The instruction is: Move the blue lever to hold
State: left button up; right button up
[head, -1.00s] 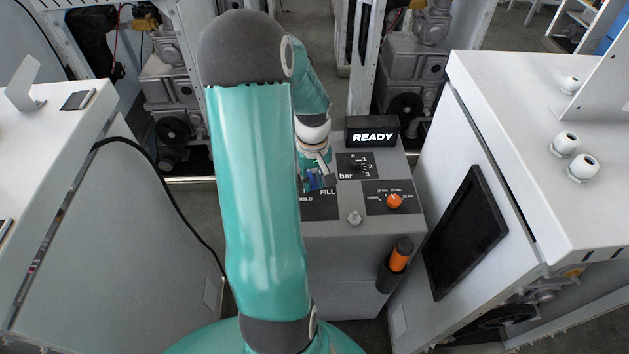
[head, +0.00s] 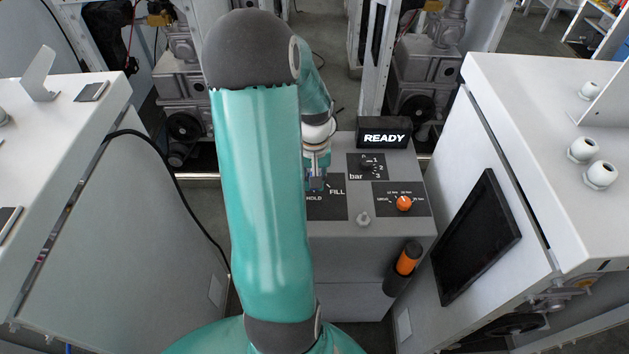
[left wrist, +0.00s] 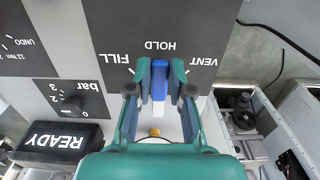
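The blue lever (left wrist: 159,80) sits on a dark panel (left wrist: 195,20) with the labels FILL, HOLD and VENT. In the left wrist view it points at HOLD. My left gripper (left wrist: 160,74) has one fingertip against each side of the lever and appears closed on it. In the head view my left gripper (head: 317,180) is over the lever's panel (head: 335,207), and my arm hides the panel's left part. My right gripper is not in view.
Next to the lever's panel are a bar knob (head: 366,167), an orange knob (head: 404,203) and a lit READY display (head: 384,138). An orange-and-black handle (head: 408,258) hangs at the console's front. White cabinets (head: 560,200) stand on both sides.

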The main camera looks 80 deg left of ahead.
pick_arm(q)
jog(key=o, duration=0.5)
jog(key=shift+c, duration=0.2)
jog(key=shift+r, duration=0.15)
notch_tip(320, 180, up, 12)
dwell(0.5)
